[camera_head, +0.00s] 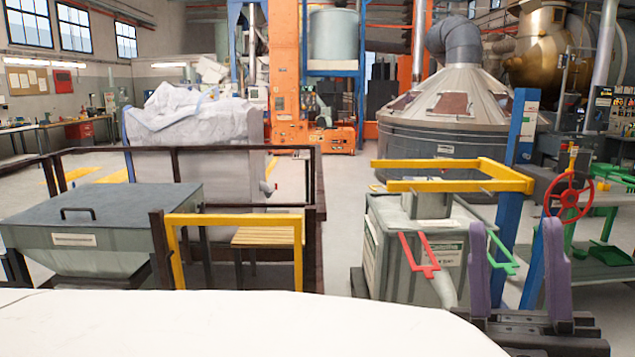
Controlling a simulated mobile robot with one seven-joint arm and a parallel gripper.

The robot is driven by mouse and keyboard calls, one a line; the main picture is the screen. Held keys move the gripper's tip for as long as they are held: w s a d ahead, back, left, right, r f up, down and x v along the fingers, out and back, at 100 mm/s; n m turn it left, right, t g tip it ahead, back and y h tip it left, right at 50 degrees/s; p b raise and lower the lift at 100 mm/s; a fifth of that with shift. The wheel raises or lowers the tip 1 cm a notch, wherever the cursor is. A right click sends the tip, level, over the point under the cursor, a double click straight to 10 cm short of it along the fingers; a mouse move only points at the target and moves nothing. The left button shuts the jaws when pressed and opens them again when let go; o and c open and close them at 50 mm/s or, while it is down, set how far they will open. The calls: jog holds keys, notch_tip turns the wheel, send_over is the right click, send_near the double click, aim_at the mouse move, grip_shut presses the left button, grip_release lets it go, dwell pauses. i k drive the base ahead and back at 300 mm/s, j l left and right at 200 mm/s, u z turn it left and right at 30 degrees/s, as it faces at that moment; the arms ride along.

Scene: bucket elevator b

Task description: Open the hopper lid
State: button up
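The hopper (75,262) is a grey tapered bin at the left in the head view. Its dark grey lid (130,203) lies flat over the top and looks shut. A small dark bar handle (77,209) stands on the lid near its front edge. A pale label (74,240) is on the hopper's front. My gripper (514,227) shows at the lower right, with two purple fingers pointing up from a dark base. The fingers are wide apart, with nothing visibly held between them. It is far to the right of the lid.
A yellow guard frame (235,220) and dark railings stand right of the hopper. A slatted wooden seat (263,236) is behind the yellow frame. A grey-green machine (405,250) with red and green handles stands right of centre. Open floor (335,250) lies between them.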

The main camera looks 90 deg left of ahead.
aim_at(102, 205)
jog(key=u, duration=3.85)
jog(key=i+l, duration=0.1)
jog(key=i, duration=0.6)
jog(key=i+l, duration=0.1)
jog(key=i, duration=0.55)
jog(key=i+l+u, duration=0.1)
jog(key=i, duration=0.6)
jog(key=i+l, duration=0.15)
jog(key=i, duration=0.55)
